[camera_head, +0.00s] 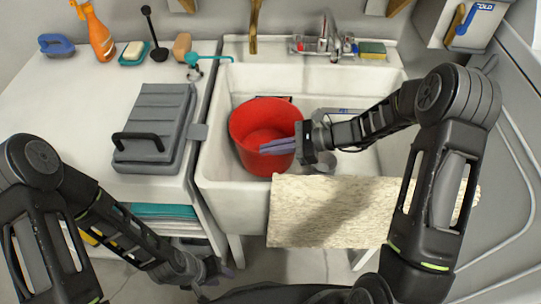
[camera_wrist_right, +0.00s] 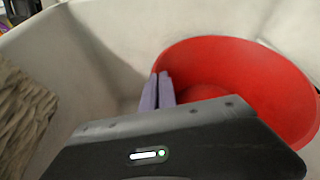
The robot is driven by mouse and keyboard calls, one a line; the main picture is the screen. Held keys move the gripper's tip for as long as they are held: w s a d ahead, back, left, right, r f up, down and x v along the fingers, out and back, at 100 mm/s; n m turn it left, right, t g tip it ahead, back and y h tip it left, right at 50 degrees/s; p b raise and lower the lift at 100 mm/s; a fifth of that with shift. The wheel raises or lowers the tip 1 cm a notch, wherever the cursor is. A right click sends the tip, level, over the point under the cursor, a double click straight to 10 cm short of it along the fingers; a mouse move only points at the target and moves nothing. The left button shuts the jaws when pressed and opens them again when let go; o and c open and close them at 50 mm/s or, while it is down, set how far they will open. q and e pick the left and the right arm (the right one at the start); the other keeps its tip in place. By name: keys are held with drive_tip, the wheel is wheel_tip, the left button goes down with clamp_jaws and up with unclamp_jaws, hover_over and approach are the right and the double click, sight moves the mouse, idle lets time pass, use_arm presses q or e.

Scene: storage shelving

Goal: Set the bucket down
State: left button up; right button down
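The red bucket (camera_head: 262,119) is upright inside the white sink (camera_head: 217,168), toward its left side. Whether its base touches the sink floor cannot be told. My right gripper (camera_head: 278,146) reaches in from the right to the bucket's near right rim. In the right wrist view its purple fingers (camera_wrist_right: 158,91) are close together at the edge of the bucket (camera_wrist_right: 235,70), with the rim seemingly pinched between them. My left gripper (camera_head: 222,270) hangs low at the bottom of the head view, away from the bucket; its finger opening is unclear.
A beige speckled towel (camera_head: 330,222) hangs over the sink's front edge. The left counter (camera_head: 75,110) holds a grey case (camera_head: 155,125), an orange spray bottle (camera_head: 98,35), a soap dish (camera_head: 133,53) and a brush (camera_head: 56,45). A faucet (camera_head: 323,46) and sponge (camera_head: 372,49) are behind the sink.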

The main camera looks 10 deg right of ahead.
drive_tip(key=shift+f, duration=1.6)
drive_tip(key=shift+f+b, duration=0.15)
drive_tip(key=shift+b, duration=0.2)
drive_tip(key=c, duration=1.7)
unclamp_jaws()
drive_tip(key=p, duration=0.1)
approach(270, 157)
drive_tip(key=shift+s+d+r, duration=0.2)
drive_tip(key=shift+d+r, duration=0.2)
drive_tip(key=shift+d, duration=0.05)
drive_tip(key=shift+s+d+r, duration=0.25)
drive_tip(key=shift+d+r, duration=0.15)
drive_tip(key=shift+d, duration=0.05)
